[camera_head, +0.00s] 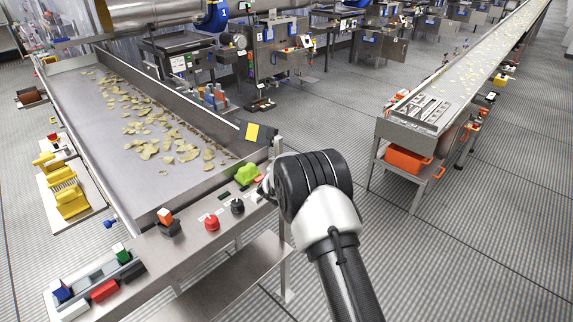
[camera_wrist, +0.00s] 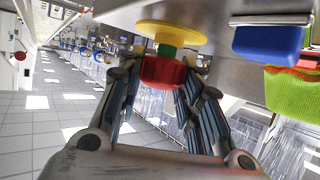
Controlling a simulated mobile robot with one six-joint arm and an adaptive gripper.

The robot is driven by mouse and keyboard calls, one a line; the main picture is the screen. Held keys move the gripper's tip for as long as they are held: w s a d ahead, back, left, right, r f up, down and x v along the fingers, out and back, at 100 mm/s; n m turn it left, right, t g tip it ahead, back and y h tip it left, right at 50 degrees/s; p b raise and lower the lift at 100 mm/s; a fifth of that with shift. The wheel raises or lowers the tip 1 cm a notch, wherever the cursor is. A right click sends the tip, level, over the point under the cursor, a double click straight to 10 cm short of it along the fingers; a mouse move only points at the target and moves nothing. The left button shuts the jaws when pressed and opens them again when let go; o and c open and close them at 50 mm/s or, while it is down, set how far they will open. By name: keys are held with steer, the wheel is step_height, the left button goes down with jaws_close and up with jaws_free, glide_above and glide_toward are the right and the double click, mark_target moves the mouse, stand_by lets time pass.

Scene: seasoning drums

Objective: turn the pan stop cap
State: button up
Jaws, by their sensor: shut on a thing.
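The pan stop cap (camera_wrist: 163,86) is red. In the wrist view it sits on a short green neck against a yellow disc (camera_wrist: 158,33) on a metal panel. The fingers of my gripper (camera_wrist: 162,80) stand on its left and right sides and are shut on it. The finger pads partly cover the cap's sides. Whether the cap has turned cannot be told. In the head view my arm's wrist hides the gripper and the cap at the near right end of the pan (camera_head: 105,165).
Beside the cap in the wrist view are a blue block (camera_wrist: 268,42) and a green textured thing (camera_wrist: 292,92). In the head view, a black knob (camera_head: 237,206) and a red knob (camera_head: 212,223) stand on the pan's near ledge. Open floor (camera_head: 460,240) lies to the right.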

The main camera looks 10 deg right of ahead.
steer(key=o, duration=1.1)
steer(key=v, duration=1.2)
steer(key=s+a+r+n+g+y, duration=0.3)
steer(key=s+r+y, duration=0.3)
steer(key=s+r, duration=0.95)
steer(key=s+d+g, duration=0.1)
steer(key=s+d, duration=0.1)
steer(key=s, duration=0.8)
steer(key=s+d+g+h, duration=0.1)
steer(key=s+d+g, duration=0.1)
steer(key=s, duration=0.8)
steer(key=s+d+g, duration=0.2)
steer(key=s, duration=0.9)
steer(key=shift+d+f+n+h, duration=0.25)
steer(key=shift+f+n+h, duration=0.05)
steer(key=shift+f+h, duration=0.1)
